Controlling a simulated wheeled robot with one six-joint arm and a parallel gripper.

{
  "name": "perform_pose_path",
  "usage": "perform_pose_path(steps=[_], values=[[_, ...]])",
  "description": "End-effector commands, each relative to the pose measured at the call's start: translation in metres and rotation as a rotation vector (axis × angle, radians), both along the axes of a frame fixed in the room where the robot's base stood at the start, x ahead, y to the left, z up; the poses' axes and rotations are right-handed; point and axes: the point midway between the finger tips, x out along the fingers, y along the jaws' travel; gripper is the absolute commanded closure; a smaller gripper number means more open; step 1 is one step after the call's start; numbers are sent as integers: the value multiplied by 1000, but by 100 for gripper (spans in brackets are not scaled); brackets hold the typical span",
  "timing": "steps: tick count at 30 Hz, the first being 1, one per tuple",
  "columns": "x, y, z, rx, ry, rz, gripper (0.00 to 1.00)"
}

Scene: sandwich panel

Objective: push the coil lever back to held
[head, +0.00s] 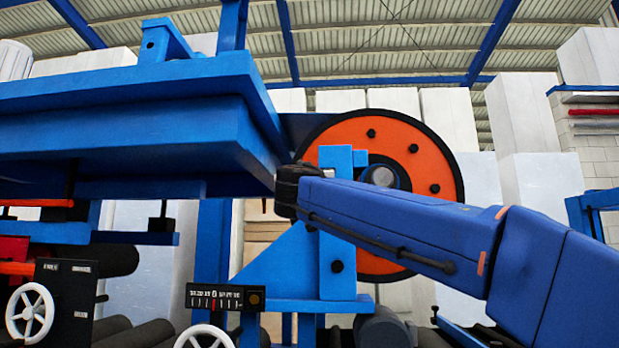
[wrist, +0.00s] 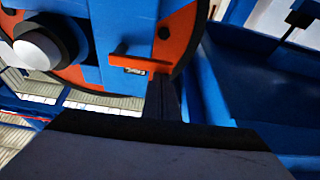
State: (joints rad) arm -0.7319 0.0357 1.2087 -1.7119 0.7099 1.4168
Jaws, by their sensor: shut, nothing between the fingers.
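The coil lever, a short orange-red bar (wrist: 139,63), shows in the wrist view on a blue upright (wrist: 125,30). It lies nearly level, its right end dipping slightly, with a small dark label plate (wrist: 128,72) under it. I cannot make out the lever in the head view. My gripper (wrist: 163,84) is shut and empty, its dark fingers just below the lever's right part. I cannot tell whether they touch it. The large orange coil disc (head: 425,155) stands behind the blue upright, partly covered by my arm in the head view.
A big blue machine beam (head: 120,125) hangs at upper left, close to my wrist in the picture. Below are white handwheels (head: 30,312), a dark scale panel (head: 225,298) and dark rollers (head: 385,330). A blue structure (wrist: 260,85) fills the wrist view's right side.

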Motion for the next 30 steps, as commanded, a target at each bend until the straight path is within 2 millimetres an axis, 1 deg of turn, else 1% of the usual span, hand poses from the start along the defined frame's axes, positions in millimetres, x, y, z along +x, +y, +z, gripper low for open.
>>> perform_pose_path(steps=[8, 21, 30], values=[[0, -1, -12, -164, 5, -1, 100], [0, -6, -40, -573, 20, -2, 100], [0, -13, -54, -797, 28, -1, 100]])
